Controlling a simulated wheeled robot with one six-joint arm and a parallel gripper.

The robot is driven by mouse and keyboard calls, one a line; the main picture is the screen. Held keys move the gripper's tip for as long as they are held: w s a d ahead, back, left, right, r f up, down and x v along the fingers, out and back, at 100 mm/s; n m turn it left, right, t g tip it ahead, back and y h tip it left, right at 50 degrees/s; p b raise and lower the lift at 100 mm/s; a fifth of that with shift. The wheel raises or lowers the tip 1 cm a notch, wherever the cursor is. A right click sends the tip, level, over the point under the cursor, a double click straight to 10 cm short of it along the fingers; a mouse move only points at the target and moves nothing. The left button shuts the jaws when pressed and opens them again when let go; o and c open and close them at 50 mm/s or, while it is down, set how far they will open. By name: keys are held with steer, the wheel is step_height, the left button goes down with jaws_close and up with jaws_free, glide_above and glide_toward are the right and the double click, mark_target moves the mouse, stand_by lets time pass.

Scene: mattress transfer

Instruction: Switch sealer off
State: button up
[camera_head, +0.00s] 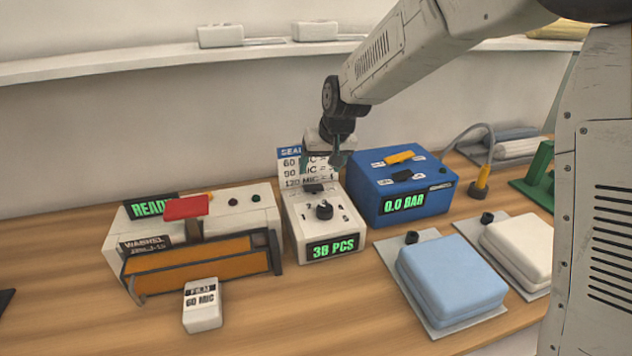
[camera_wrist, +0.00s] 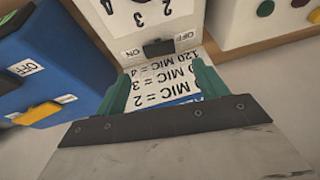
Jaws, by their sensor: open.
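A small white control box (camera_head: 326,229) stands in the middle of the bench, with a black dial (camera_head: 324,209) and a green "38 PCS" display. A black switch (camera_head: 313,188) sits at its rear top. In the wrist view the switch (camera_wrist: 158,47) lies between OFF and ON labels; I cannot tell its setting. The white sealer body (camera_head: 240,219) with a lit READY display, red handle (camera_head: 186,207) and orange bar is to its left. My gripper (camera_head: 338,160) is open and empty above the box's rear. In the wrist view its green fingers (camera_wrist: 162,84) point toward the switch.
A settings card (camera_head: 291,165) stands behind the box. A blue 0.0 BAR unit (camera_head: 405,190) with a yellow lever is close on the right. Blue (camera_head: 452,279) and white (camera_head: 519,245) packs lie at right. A 60 MIC film block (camera_head: 202,307) stands in front.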

mark_target(314, 186)
steer(key=x, duration=0.7)
steer(key=shift+w+f, duration=0.1)
steer(key=shift+f, duration=0.05)
